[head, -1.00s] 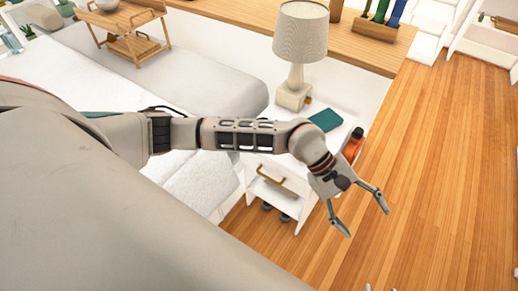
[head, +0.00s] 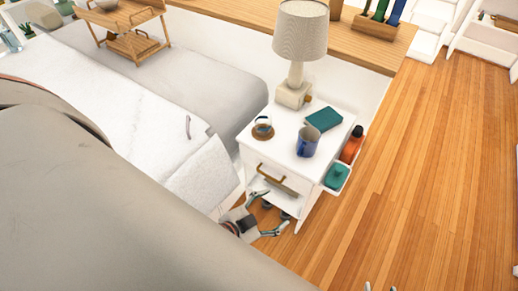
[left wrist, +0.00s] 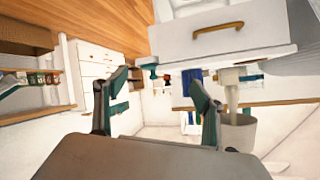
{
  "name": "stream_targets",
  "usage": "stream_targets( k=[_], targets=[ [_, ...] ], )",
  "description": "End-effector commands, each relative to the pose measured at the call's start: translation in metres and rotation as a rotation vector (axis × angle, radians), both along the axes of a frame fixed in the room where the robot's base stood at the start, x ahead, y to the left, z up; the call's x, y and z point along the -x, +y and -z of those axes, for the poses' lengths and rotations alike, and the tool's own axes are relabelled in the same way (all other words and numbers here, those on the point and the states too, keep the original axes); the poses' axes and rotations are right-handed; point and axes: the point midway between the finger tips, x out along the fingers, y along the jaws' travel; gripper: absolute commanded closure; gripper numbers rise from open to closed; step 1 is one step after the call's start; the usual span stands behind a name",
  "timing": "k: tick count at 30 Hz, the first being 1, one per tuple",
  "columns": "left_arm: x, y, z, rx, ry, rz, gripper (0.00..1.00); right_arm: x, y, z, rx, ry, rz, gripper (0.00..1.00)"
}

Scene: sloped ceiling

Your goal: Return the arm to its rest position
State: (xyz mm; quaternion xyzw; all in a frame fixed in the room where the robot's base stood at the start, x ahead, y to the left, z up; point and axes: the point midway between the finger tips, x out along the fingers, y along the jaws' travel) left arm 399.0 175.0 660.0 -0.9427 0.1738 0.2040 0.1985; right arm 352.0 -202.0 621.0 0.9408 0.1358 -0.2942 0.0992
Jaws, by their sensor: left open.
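My left gripper (head: 278,209) is low in the head view, in front of the white nightstand (head: 262,160). Its two fingers are spread and nothing is between them. Most of my left arm is hidden behind my own pale body in the foreground. In the left wrist view the two dark fingers of my left gripper (left wrist: 160,77) stand apart with an empty gap. That view is upside down, with the nightstand's drawer handle (left wrist: 218,29) near the top. I do not make out my right gripper.
The nightstand carries a lamp (head: 300,35), a blue mug (head: 307,142), a teal book (head: 323,119) and a small glass-and-wood item (head: 263,129). A side holder has a teal item (head: 337,176) and an orange bottle (head: 352,146). The bed (head: 130,110) is left. Wooden floor (head: 430,180) is open right.

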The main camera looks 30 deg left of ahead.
Motion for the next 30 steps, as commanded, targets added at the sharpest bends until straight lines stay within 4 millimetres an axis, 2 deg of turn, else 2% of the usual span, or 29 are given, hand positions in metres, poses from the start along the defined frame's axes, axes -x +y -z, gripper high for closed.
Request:
stream_targets(
  k=[1,3,6,25,26,27,30],
  targets=[
    [0.017,0.01,0.014,0.049,0.069,-0.051,0.31,0.0,0.0,0.0,0.0,0.0,0.0,0.6],
    [0.033,0.02,0.027,0.099,0.136,-0.105,0.31,0.0,0.0,0.0,0.0,0.0,0.0,0.6],
    [0.045,0.026,0.036,0.137,0.183,-0.144,0.31,0.0,0.0,0.0,0.0,0.0,0.0,0.6],
    [0.046,0.027,0.037,0.142,0.188,-0.148,0.31,-0.001,0.0,-0.003,-0.001,-0.005,0.0,0.6],
    [0.046,0.027,0.037,0.142,0.188,-0.148,0.33,-0.002,0.0,-0.003,-0.001,-0.005,0.0,0.63],
    [0.046,0.027,0.037,0.142,0.188,-0.148,0.44,-0.001,0.0,-0.003,-0.001,-0.005,0.0,0.72],
    [0.046,0.026,0.037,0.142,0.188,-0.147,0.7,-0.002,0.0,-0.003,-0.001,-0.005,0.0,0.72]
  ],
)
